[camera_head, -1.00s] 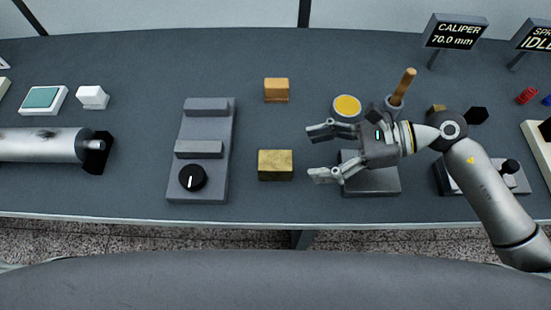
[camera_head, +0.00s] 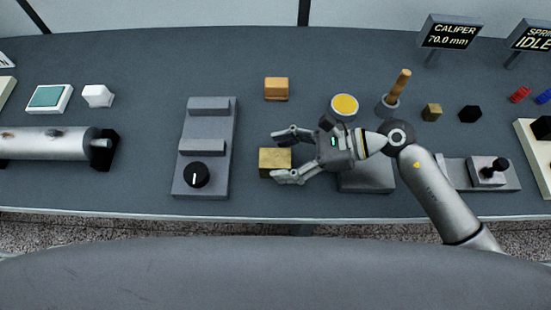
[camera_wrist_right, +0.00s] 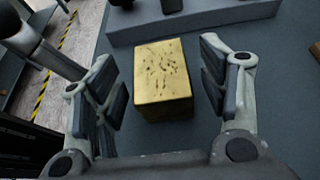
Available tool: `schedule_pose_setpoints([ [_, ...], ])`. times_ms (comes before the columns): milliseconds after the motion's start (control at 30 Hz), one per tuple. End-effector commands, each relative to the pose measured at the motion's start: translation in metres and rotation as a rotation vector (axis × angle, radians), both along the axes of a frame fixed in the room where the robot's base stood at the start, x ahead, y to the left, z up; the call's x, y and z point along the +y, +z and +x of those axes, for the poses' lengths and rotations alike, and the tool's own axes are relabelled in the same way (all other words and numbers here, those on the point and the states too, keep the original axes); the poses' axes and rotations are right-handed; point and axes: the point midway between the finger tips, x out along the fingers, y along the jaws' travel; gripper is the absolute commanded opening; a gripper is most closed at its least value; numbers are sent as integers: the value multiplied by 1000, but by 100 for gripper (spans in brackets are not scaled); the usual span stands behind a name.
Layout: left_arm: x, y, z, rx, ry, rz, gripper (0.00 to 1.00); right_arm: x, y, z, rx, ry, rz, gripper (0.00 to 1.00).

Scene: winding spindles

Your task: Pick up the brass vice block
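The brass vice block (camera_head: 273,162) is a yellow, speckled box on the dark table, right of the grey vice. My right gripper (camera_head: 283,156) is open, with one finger on the far side of the block and one on the near side. In the right wrist view the block (camera_wrist_right: 163,80) stands between the spread finger pads (camera_wrist_right: 164,88), with a gap visible on both sides. My left gripper is not in view.
The grey vice (camera_head: 206,148) with a black knob stands left of the block. An orange block (camera_head: 276,88) lies behind it. A grey block (camera_head: 366,177) sits below my right wrist. A yellow-topped round part (camera_head: 344,105) and a wooden-handled tool (camera_head: 400,87) stand behind my arm.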

Motion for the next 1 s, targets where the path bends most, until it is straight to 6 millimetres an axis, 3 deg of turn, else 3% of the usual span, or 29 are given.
schedule_pose_setpoints([
  [67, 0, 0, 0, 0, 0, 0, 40, 0, 0, 0, 0, 0, 0, 53],
  [467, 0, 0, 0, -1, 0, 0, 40, 0, 0, 0, 0, 0, 0, 2],
  [833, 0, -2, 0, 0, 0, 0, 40, 0, 5, 1, -4, 1, 4, 0],
  [1000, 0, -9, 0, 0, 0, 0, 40, 0, 19, 1, -8, 1, 3, 0],
])
